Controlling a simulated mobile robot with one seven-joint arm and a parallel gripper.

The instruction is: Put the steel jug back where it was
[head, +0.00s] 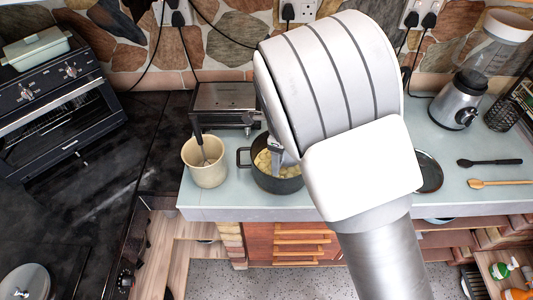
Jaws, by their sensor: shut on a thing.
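My gripper (276,145) shows only in part, beside and below the large white arm link that covers much of the middle. It is over the dark cooking pot (246,166), which holds pale yellow chunks. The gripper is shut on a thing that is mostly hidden. A narrow grey strip shows below the gripper, in front of the pot's contents. I cannot make out whether it is part of the steel jug or of a finger. No steel jug shows clearly anywhere in this view.
A cream crock (205,172) with a utensil stands left of the pot, a steel toaster (222,103) behind. Right of my arm are a dark-rimmed plate (430,172), a black spoon (490,162), a wooden spoon (500,184) and a blender (458,102). The counter's front edge is close.

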